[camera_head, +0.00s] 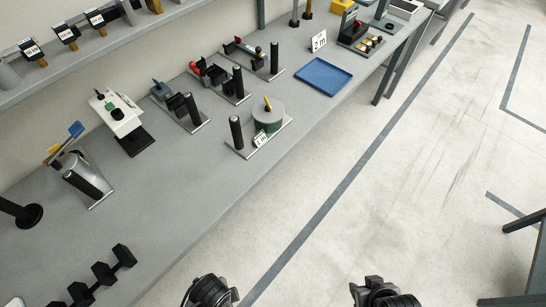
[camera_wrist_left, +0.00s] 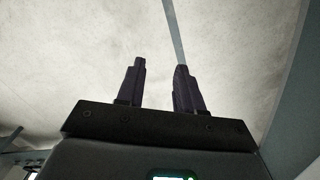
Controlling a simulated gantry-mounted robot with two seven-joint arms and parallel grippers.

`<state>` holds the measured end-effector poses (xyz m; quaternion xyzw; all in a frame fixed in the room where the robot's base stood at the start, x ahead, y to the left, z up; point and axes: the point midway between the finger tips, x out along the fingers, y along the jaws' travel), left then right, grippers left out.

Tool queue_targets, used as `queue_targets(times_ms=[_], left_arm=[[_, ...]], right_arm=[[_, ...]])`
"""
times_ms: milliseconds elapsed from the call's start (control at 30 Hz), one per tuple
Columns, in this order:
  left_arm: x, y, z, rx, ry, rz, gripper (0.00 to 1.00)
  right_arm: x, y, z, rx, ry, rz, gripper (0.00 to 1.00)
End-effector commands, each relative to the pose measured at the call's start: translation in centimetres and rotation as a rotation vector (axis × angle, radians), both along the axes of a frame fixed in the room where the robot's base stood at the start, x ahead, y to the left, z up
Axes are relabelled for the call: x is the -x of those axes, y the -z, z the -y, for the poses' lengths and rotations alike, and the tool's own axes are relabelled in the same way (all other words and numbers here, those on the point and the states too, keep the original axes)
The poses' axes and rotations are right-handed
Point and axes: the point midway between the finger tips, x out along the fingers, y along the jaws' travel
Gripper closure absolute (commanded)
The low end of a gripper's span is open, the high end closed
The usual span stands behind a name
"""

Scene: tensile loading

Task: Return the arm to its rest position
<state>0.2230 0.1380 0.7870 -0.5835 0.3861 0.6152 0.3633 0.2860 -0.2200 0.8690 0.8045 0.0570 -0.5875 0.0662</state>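My left gripper (camera_wrist_left: 158,72) shows in the left wrist view. Its two dark fingers stand apart with nothing between them, over pale floor with a grey line. In the head view, a dark part of my left arm (camera_head: 210,291) and one of my right arm (camera_head: 380,294) come in at the bottom edge. No fingers can be made out on either there, so the right gripper cannot be seen. Neither arm part visibly holds or touches anything.
The grey bench (camera_head: 190,195) runs diagonally at left. It carries several fixtures, a green cylinder (camera_head: 268,115), a blue tray (camera_head: 323,76), a white device (camera_head: 117,112) and black dumbbells (camera_head: 103,273). A dark table frame (camera_head: 525,225) stands at far right.

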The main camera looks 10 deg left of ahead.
Motion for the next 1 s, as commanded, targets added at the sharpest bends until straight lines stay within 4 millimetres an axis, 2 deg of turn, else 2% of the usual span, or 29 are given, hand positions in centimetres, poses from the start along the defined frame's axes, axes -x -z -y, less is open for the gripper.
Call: queue_targets(times_ms=[33,200,300,333,433,467,500,567,767,1000], left_arm=[[-0.1,-0.9,-1.9,-0.002,-0.127,0.030,0.64],[-3.1,-4.6,-6.4,0.018,-0.488,0.184,0.64],[-5.3,-7.5,-8.2,0.068,-0.711,0.292,0.64],[-5.8,-8.2,-8.2,0.094,-0.779,0.316,0.64],[-6.4,-8.3,-8.1,0.142,-0.964,0.333,0.64],[-6.4,-10.4,-8.1,0.140,-0.957,0.332,0.64],[-6.4,-11.6,-8.1,0.139,-0.952,0.331,0.64],[-6.4,-13.1,-8.0,0.138,-0.950,0.331,0.64],[-6.4,-19.4,-8.0,0.137,-0.947,0.329,0.64],[-6.4,-28.2,-8.0,0.136,-0.945,0.327,0.64]], right_arm=[[-0.1,0.0,0.0,0.000,0.001,0.001,0.57],[-0.1,-0.1,-0.1,-0.006,0.003,0.002,0.57],[-0.1,-0.1,-0.2,-0.009,0.006,0.002,0.57],[-0.1,-0.1,-0.2,-0.009,0.006,0.002,0.57],[-0.1,-0.1,-0.3,-0.011,0.007,0.003,0.57],[-0.1,-2.0,-0.3,-0.011,0.008,-0.001,0.57],[-0.1,-3.0,-0.3,-0.010,0.008,-0.005,0.57],[-0.1,-4.7,-0.3,-0.011,0.008,-0.003,0.57],[-0.2,-11.4,-0.3,-0.012,0.008,0.006,0.57],[-0.2,-20.1,-0.1,-0.005,0.004,0.005,0.57]])
